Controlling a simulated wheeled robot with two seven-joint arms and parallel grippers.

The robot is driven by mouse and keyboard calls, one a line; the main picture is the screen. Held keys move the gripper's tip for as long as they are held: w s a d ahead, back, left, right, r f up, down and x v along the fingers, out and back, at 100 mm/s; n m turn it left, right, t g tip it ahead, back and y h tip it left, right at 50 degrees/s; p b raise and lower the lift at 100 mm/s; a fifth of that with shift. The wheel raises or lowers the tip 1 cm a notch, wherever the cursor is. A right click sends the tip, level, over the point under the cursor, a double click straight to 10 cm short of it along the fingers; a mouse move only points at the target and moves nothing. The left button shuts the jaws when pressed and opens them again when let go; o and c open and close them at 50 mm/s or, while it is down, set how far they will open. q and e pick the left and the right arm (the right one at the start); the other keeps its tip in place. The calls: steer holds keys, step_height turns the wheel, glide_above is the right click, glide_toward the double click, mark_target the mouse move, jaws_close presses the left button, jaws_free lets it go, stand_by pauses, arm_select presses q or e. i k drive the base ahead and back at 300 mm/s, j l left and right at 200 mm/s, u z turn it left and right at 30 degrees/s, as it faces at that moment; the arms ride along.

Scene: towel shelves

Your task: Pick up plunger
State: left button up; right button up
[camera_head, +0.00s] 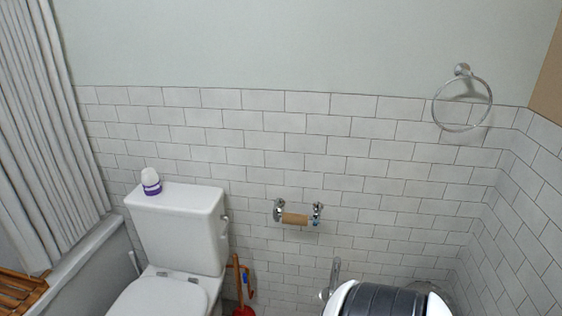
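The plunger (237,277) stands upright on the floor against the tiled wall, just right of the toilet. Its thin wooden handle points up. Its red cup (243,311) is partly cut off by the bottom edge of the view. Neither my left nor my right gripper is in view.
The white toilet (180,231) stands left of the plunger, with a white and purple bottle (151,181) on its tank. A holder with a brown roll (295,219) is on the wall. A chrome towel ring (462,128) hangs upper right. A curtain (45,130) hangs left.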

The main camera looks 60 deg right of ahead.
mark_target(241, 308)
steer(key=z, duration=1.6)
